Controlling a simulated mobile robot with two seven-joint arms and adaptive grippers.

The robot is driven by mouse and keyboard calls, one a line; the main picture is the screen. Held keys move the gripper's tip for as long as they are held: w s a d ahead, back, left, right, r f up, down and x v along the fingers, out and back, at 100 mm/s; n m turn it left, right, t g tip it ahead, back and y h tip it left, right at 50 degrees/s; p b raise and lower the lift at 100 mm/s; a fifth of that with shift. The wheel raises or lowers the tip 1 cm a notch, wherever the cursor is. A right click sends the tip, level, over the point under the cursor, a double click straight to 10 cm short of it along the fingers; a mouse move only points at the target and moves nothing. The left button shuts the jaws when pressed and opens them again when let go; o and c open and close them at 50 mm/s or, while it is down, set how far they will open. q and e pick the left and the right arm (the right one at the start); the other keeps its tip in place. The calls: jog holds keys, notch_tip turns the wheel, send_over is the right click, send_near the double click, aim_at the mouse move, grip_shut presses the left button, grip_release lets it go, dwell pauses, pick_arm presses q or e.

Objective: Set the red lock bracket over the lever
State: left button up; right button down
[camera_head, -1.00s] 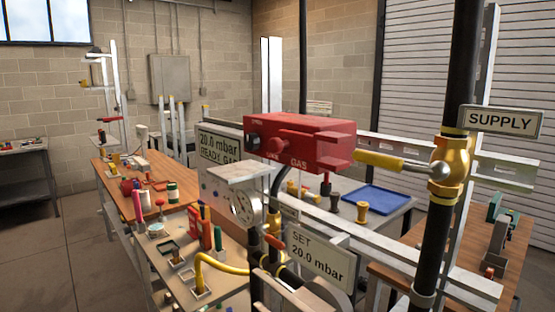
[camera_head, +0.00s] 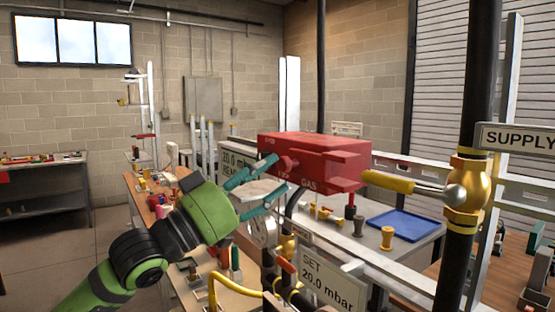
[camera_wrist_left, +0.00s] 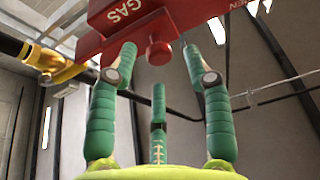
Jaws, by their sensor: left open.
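The red lock bracket (camera_head: 325,158), a boxy piece lettered GAS with a round knob (camera_head: 289,163), is at the centre of the head view. Its underside and knob also show at the top of the left wrist view (camera_wrist_left: 158,50). The lever (camera_head: 388,182) has a yellow handle pointing left from the brass valve (camera_head: 467,190); its tip is close to the bracket's right end, and I cannot tell if they touch. My left gripper (camera_head: 270,182) is open, green fingers pointing at the bracket's knob side. In the wrist view its fingertips (camera_wrist_left: 159,62) stand either side of the knob, apart from it.
A dark supply pipe (camera_head: 480,80) carries the valve and a SUPPLY sign (camera_head: 520,138). A SET 20.0 mbar sign (camera_head: 328,282) and a gauge (camera_head: 263,232) sit below the bracket. A blue tray (camera_head: 402,226) lies on a table behind.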

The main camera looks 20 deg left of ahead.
aim_at(281, 168)
pick_arm(q)
jog(key=shift+p+x, duration=0.45)
jog(key=shift+x, duration=1.05)
jog(key=shift+f, duration=0.1)
